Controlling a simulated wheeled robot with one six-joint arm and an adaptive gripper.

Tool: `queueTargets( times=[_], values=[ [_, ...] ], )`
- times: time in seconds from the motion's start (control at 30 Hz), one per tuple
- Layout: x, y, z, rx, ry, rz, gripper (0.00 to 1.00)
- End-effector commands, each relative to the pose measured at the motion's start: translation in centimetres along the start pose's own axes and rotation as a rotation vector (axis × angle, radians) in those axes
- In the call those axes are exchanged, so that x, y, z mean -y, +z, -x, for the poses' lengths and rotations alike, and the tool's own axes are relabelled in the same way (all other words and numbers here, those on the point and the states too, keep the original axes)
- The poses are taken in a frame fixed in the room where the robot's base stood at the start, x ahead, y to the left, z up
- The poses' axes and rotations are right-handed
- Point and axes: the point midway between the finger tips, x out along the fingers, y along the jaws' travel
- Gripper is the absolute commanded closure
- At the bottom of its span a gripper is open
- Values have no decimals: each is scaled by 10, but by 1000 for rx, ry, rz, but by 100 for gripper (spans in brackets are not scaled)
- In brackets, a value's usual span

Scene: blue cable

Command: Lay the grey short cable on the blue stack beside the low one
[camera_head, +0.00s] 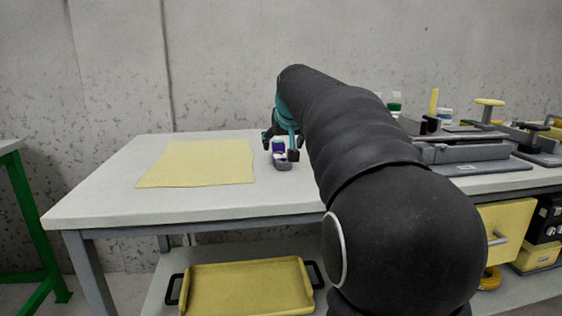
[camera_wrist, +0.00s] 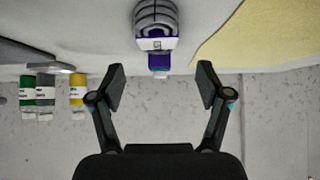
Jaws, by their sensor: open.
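A grey coiled cable (camera_wrist: 156,14) with a white label shows at the top of the wrist view, which looks upside down. A purple-blue piece (camera_wrist: 159,61) is right against it. In the head view the grey piece (camera_head: 283,164) and the purple-blue piece (camera_head: 278,147) sit close together on the table. My gripper (camera_wrist: 161,82) is open and empty, its fingers spread to either side of the purple-blue piece in the picture. In the head view my gripper (camera_head: 281,147) is just above these pieces and partly covers them. I cannot make out separate blue stacks.
A yellow mat (camera_head: 200,165) lies left of the pieces on the white table (camera_head: 115,195). Grey fixtures (camera_head: 462,150) stand on the right, beyond my arm. Several bottles (camera_wrist: 77,92) show in the wrist view. A yellow tray (camera_head: 245,285) is on the shelf below.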

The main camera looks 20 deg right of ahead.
Motion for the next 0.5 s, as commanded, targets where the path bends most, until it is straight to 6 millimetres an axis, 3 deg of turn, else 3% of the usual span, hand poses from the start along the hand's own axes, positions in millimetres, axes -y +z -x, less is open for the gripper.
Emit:
queueTargets(
  times=[0.17, 0.5],
  values=[
    [-1, 2, -10, 2, 0, 0, 23],
    [-2, 6, -52, 1, 0, 0, 23]
  ],
)
